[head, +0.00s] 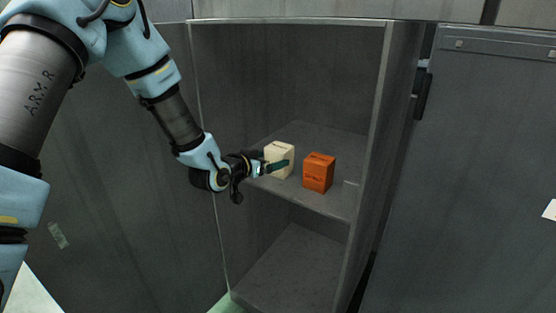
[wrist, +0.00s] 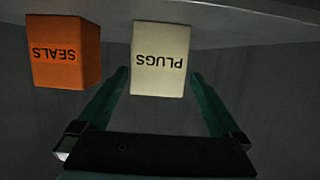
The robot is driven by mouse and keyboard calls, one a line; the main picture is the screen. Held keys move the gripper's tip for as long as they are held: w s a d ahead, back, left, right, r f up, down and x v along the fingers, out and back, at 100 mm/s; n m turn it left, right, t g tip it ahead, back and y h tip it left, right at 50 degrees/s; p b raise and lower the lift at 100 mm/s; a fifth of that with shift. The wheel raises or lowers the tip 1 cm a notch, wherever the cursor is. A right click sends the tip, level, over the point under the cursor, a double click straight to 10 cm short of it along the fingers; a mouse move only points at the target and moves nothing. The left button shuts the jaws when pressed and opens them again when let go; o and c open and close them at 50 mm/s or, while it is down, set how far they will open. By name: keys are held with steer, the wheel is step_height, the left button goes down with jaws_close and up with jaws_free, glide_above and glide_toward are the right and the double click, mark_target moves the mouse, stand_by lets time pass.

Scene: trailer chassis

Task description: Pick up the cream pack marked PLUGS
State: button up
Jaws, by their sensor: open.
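The cream pack marked PLUGS (head: 280,158) stands on the middle shelf of the grey cabinet, left of an orange pack. My gripper (head: 272,162) reaches in from the left, level with the cream pack, with a finger showing at its near side. In the wrist view the cream pack (wrist: 159,60) appears upside down, its label legible. There my gripper (wrist: 160,80) is open, with one green finger on each side of the pack's lower part and gaps between. The fingers hold nothing firmly.
The orange pack marked SEALS (wrist: 62,52) stands close beside the cream pack; it also shows in the head view (head: 319,173). The shelf (head: 330,202) has a front edge below the packs. The cabinet's right wall (head: 375,130) and open door (head: 480,170) stand to the right.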

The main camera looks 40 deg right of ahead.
steer(key=p+x, duration=0.1)
steer(key=x, duration=0.4)
steer(key=shift+s+d+f, duration=0.1)
steer(key=c, duration=1.4)
